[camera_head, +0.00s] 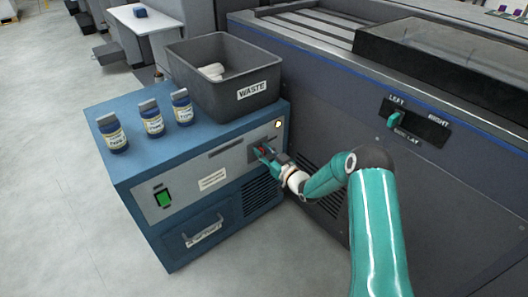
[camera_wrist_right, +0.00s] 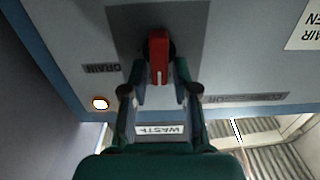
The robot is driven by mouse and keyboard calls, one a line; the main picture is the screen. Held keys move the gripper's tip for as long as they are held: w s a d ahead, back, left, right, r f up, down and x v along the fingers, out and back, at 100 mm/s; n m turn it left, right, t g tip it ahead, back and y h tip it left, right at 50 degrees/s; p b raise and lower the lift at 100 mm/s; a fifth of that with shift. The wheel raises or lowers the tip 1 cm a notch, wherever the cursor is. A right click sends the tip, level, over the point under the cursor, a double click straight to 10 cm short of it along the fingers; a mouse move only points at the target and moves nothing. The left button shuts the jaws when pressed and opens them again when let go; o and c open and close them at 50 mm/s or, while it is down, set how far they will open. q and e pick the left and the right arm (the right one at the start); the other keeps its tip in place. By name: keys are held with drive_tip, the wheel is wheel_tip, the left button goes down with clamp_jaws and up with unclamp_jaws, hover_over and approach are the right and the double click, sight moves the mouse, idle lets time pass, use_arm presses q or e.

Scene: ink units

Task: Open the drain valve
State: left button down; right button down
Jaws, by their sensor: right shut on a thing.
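The drain valve is a red lever (camera_wrist_right: 158,56) on a dark plate on the front of a blue cabinet (camera_head: 150,180). A "DRAIN" label (camera_wrist_right: 102,68) sits beside it in the right wrist view, which shows the panel upside down. My right gripper (camera_wrist_right: 159,75) is shut on the red lever, one finger on each side. In the head view my right gripper (camera_head: 264,153) is at the upper right of the cabinet front and hides most of the lever. My left gripper is not in view.
A large grey machine (camera_head: 325,90) with a teal-handled selector (camera_head: 394,119) stands to the right. Open floor lies left.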

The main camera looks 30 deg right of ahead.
drive_tip(key=shift+d+f+m, duration=0.1)
drive_tip(key=shift+m, duration=0.2)
drive_tip(key=shift+d+f+m+b, duration=0.25)
drive_tip(key=shift+f+m+b, duration=0.1)
drive_tip(key=shift+m, duration=2.5)
drive_tip(key=shift+d+f+m+b, duration=0.25)
drive_tip(key=shift+m+b, duration=0.1)
drive_tip(key=shift+m, duration=2.55)
drive_tip(key=shift+d+f+m+b, duration=0.25)
drive_tip(key=shift+m+b, duration=0.1)
drive_tip(key=shift+m, duration=2.5)
drive_tip(key=shift+w+a, duration=0.1)
drive_tip(key=c, duration=1.1)
unclamp_jaws()
